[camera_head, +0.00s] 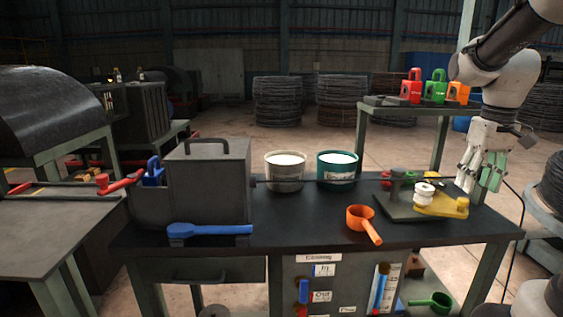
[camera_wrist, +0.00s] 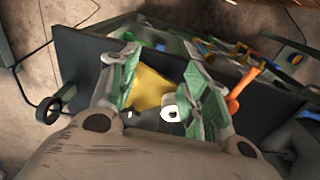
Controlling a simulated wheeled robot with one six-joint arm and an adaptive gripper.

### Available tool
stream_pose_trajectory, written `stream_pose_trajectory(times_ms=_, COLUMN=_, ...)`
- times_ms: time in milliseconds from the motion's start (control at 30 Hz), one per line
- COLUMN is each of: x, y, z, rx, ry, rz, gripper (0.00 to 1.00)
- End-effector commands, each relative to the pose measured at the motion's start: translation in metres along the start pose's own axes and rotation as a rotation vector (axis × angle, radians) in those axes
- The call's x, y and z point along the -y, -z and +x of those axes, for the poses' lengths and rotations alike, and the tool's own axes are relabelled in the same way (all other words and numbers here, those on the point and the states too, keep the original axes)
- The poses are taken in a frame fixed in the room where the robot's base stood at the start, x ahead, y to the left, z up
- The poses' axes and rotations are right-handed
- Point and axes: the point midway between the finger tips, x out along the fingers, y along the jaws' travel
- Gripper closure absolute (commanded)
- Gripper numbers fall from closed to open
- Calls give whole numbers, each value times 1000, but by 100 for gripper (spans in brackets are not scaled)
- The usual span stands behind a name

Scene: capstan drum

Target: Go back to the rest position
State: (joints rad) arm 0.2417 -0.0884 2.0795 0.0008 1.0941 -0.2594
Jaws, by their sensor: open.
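My gripper (camera_head: 481,170) hangs at the right end of the dark workbench (camera_head: 310,223) in the head view, above and beside a yellow piece (camera_head: 445,207). In the wrist view my gripper (camera_wrist: 170,85) has its two green-padded fingers spread apart, with nothing between them. Beyond the fingers lie the yellow piece (camera_wrist: 150,90) and a white spool-like part (camera_wrist: 171,107). The same white part (camera_head: 424,193) stands on a dark plate on the bench in the head view. The fingers appear clear of both.
An orange ladle (camera_head: 362,219), a white bucket (camera_head: 285,174), a teal bucket (camera_head: 336,171) and a dark box (camera_head: 207,183) stand on the bench. A blue-handled tool (camera_head: 210,230) lies at its front left. A shelf with red, green and orange locks (camera_head: 435,88) rises behind, close to my arm.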

Motion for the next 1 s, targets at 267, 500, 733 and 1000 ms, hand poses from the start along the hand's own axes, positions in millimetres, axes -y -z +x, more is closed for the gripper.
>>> stream_pose_trajectory(times_ms=267, x=58, y=-100, z=4, rx=-145, ry=-4, rz=135, gripper=53)
stream_pose_trajectory(times_ms=500, x=84, y=-147, z=4, rx=-271, ry=6, rz=56, gripper=53)
stream_pose_trajectory(times_ms=733, x=91, y=-147, z=-7, rx=-322, ry=12, rz=22, gripper=53)
stream_pose_trajectory(times_ms=1000, x=90, y=-147, z=-8, rx=-320, ry=12, rz=23, gripper=53)
